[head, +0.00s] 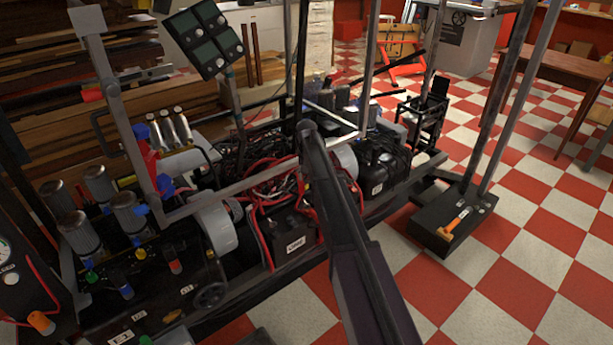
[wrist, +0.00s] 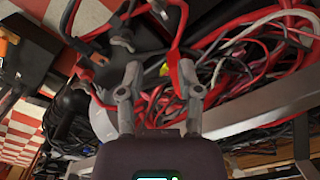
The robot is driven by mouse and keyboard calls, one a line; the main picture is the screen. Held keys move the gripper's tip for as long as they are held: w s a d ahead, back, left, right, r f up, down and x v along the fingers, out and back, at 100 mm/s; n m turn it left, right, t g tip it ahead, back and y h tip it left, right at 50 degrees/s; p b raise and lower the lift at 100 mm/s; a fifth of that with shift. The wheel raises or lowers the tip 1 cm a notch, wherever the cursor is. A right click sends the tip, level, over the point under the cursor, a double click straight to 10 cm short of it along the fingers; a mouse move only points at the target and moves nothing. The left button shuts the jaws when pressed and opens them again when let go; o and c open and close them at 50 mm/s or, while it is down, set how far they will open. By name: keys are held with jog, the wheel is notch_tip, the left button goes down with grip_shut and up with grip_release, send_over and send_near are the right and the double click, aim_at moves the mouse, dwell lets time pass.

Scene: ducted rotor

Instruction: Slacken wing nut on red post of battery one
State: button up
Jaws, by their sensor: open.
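A black battery (head: 292,238) with a small white label sits low in the machine frame in the head view, with red cables at its top. I cannot tell from the label which battery it is. No wing nut or red post can be made out clearly in the head view. In the wrist view my gripper (wrist: 159,75) is open, its two grey fingers spread with nothing held between them. Red cables (wrist: 177,45) run just beyond and between the fingertips. Small grey metal parts (wrist: 122,40) lie near the left fingertip; I cannot tell whether one is the wing nut.
Tangled red and black wires (wrist: 255,65) and a grey frame rail (wrist: 262,112) are close on the right in the wrist view. Upright metal posts (head: 508,90) stand around the machine. A black box with an orange-handled tool (head: 456,222) stands at right. Checkered floor lies open beyond.

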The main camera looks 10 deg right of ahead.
jog(key=s+d+f+n+b, duration=0.2)
jog(key=s+f+b, duration=0.3)
jog(key=s, duration=0.3)
jog(key=s+d+f+n+b, duration=0.3)
jog(key=s+f+b, duration=0.2)
jog(key=s, duration=0.4)
jog(key=shift+d+f+n+b, duration=0.3)
jog(key=shift+n+b, duration=0.1)
jog(key=shift+b, duration=0.15)
